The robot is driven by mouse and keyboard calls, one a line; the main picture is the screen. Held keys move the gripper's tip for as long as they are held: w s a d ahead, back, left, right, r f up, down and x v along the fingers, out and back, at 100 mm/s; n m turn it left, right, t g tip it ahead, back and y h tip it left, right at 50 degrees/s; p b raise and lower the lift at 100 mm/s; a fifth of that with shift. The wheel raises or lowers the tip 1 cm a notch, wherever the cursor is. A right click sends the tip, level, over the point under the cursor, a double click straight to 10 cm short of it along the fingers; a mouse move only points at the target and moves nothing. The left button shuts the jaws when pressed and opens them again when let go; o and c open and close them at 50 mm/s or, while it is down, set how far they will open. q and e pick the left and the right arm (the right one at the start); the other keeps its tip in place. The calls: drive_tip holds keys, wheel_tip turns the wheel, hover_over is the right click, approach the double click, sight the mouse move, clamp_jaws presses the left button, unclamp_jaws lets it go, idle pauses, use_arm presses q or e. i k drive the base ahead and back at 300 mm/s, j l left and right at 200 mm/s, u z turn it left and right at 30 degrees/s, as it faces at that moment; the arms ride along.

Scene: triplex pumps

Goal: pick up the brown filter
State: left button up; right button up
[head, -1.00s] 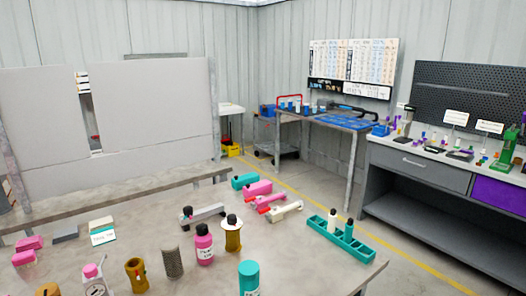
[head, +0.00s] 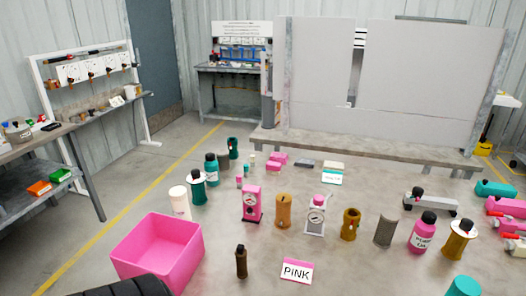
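Several brown or tan parts stand on the table, and I cannot tell for sure which is the brown filter. They are a tan-brown cylinder (head: 284,210) near the middle, an ochre cylinder with a red mark (head: 350,224), a grey-brown cylinder (head: 385,231), an ochre part with a white collar and black top (head: 459,240) at the right, and a small dark brown upright piece (head: 241,262) near the front. All stand upright and apart from any gripper. Neither gripper shows. A black ribbed curved part at the bottom left edge is possibly part of my arm.
A pink open bin (head: 158,252) stands at the front left. A white card reading PINK (head: 297,270) is at the front. A pink gauge part (head: 252,204), a white gauge part (head: 316,215), bottles and pink pieces crowd the table. A grey panel (head: 400,85) rises behind.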

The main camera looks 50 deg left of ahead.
sight(241, 253)
drive_tip(key=k+u, duration=0.1)
drive_tip(key=u, duration=1.55)
drive_tip(key=j+z, duration=0.15)
drive_tip(key=z, duration=0.25)
drive_tip(key=j+z, duration=0.15)
drive_tip(key=z, duration=0.3)
drive_tip(key=j+z, duration=0.1)
drive_tip(key=z, duration=0.3)
drive_tip(key=k, duration=0.05)
